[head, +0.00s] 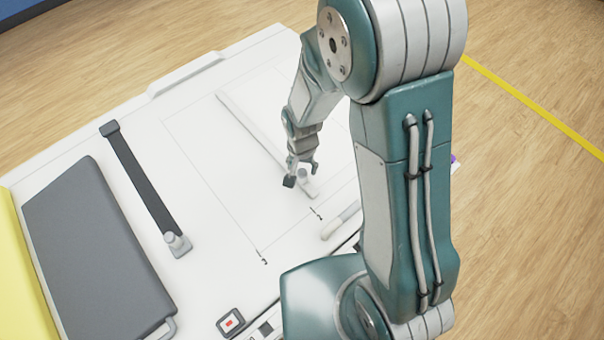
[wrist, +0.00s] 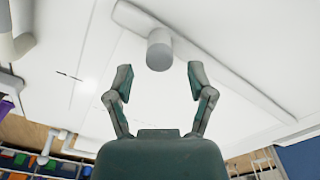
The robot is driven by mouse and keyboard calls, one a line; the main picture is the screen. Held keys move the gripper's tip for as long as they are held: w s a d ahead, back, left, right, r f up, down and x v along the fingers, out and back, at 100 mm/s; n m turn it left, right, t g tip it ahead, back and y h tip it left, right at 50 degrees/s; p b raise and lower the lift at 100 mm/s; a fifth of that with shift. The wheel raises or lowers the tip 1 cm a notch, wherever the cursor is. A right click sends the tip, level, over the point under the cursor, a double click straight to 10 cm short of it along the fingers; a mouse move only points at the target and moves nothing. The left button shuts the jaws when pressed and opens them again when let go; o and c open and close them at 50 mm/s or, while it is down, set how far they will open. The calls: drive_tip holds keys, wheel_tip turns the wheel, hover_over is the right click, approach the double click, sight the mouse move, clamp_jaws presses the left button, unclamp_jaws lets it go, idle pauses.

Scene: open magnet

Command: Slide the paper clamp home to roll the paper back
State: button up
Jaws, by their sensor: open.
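A long white bar (head: 252,130), which looks like the paper clamp, lies diagonally on the white board. A short pale knob (head: 304,175) stands near its front end. In the wrist view the bar (wrist: 228,83) runs from upper left to lower right, and its round knob (wrist: 159,50) stands out toward me. My gripper (head: 302,174) is at the knob; in the wrist view its two fingers (wrist: 159,82) are apart, with the knob centred just beyond the tips. I see no contact. The paper itself is hard to tell from the white board.
A dark strip with a grey knob (head: 145,180) lies to the left, beside a dark grey pad (head: 95,250). A white handle (head: 341,222) is to the right of the bar. A small box with a red mark (head: 231,322) is at the front. Thin lines mark the clear board between.

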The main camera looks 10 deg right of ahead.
sight(302, 171)
wheel_tip(302, 171, down, 5)
drive_tip(key=shift+r, duration=0.1)
idle(0.3)
clamp_jaws()
